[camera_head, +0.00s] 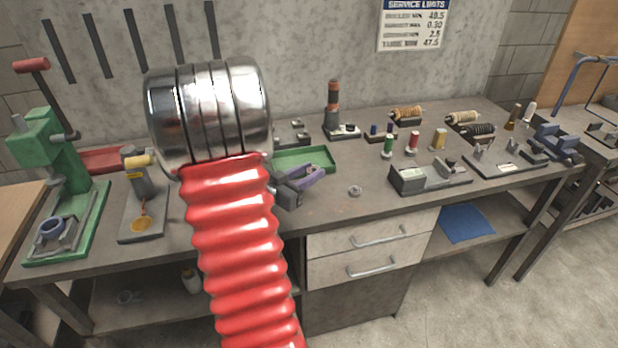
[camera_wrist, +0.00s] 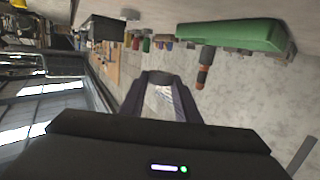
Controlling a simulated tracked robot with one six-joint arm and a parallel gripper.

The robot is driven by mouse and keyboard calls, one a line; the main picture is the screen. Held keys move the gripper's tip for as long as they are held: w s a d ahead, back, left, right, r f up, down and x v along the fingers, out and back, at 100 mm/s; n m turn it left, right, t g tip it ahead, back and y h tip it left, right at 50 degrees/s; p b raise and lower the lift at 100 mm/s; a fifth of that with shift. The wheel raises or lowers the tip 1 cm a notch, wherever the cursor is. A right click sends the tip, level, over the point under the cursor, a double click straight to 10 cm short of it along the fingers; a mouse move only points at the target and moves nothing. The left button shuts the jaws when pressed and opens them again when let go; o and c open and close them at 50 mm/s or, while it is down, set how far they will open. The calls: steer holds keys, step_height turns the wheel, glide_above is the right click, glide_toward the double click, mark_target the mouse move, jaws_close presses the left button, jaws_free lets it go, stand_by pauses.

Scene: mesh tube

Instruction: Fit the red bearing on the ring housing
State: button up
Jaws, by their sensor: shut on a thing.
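My gripper (camera_head: 318,173) is over the middle of the bench, in front of the green tray, with its purple-grey fingers pointing right. In the wrist view the fingertips (camera_wrist: 160,78) come close together around something small and greyish that I cannot make out clearly. I cannot pick out a red bearing for certain in either view. A blue-grey ring (camera_head: 52,230) sits on the base of the green press at the far left; I cannot tell whether it is the ring housing. A small grey ring (camera_head: 355,190) lies flat on the bench, right of my gripper.
The green press (camera_head: 45,160) stands at the left end and the green tray (camera_head: 304,159) behind my gripper. A dark post with orange bands (camera_head: 333,95) rises at the back. Several spools and a grey block (camera_head: 410,178) stand to the right. My arm hides part of the bench.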

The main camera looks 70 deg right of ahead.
stand_by(0.5)
steer(key=w+a+n+t+y, duration=0.1)
steer(key=w+a+n+t, duration=0.45)
steer(key=w, duration=0.75)
steer(key=w+a+n+t, duration=0.3)
steer(key=w+a+t, duration=0.4)
steer(key=w, duration=0.5)
steer(key=w+a+n+t+y, duration=0.1)
steer(key=w+a+n+t, duration=0.5)
steer(key=w, duration=0.7)
steer(key=w+a+n+t+y, duration=0.1)
steer(key=w+a+n+y, duration=0.2)
steer(key=a, duration=0.9)
steer(key=w+a+f+n+t+y, duration=0.1)
steer(key=a+y, duration=0.4)
steer(key=a, duration=0.7)
steer(key=w+a+f+n+t+y, duration=0.1)
steer(key=w+a+n+t+y, duration=0.2)
steer(key=a, duration=0.9)
steer(key=w+n+y, duration=0.1)
steer(key=w, duration=0.2)
steer(key=shift+a+n+y, duration=0.2)
steer(key=shift+n+y, duration=0.1)
steer(key=shift+n, duration=0.05)
